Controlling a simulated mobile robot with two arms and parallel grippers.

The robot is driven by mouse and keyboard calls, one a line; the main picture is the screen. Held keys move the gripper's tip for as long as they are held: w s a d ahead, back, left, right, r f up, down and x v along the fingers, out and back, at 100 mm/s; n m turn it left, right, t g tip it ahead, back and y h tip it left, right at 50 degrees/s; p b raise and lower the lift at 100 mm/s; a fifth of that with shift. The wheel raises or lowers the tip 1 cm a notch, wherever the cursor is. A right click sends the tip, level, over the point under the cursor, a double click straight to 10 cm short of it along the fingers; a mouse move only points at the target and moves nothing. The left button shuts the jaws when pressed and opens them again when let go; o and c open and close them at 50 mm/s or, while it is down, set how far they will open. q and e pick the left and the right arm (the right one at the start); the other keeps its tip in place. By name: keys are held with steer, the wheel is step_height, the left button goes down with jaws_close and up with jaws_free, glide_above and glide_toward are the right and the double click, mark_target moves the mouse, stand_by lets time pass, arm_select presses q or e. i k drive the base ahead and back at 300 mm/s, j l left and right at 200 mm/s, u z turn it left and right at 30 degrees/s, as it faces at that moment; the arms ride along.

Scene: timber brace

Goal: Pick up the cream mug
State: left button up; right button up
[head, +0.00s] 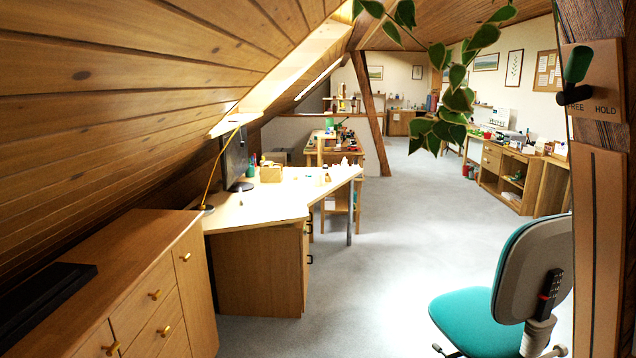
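I cannot pick out a cream mug for certain in the head view. Several small items, some of them pale, stand at the far end of the light-topped desk (265,208), too small to tell apart. More tiny items stand on the far benches and shelves, also too small to name. Neither of my grippers is in view.
A wooden cabinet (190,275) stands at the near left under the sloping ceiling. A teal chair (480,322) stands at the near right, beside a timber post with a FREE/HOLD lever (577,66). Leafy vines (455,100) hang above. The grey floor (400,240) between is clear.

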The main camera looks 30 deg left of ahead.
mark_target(317, 176)
steer(key=i+u, duration=0.1)
steer(key=u, duration=0.45)
steer(key=i, duration=1.55)
steer(key=i+l, duration=0.1)
steer(key=i, duration=1.45)
steer(key=i+u, duration=0.1)
steer(key=i, duration=1.45)
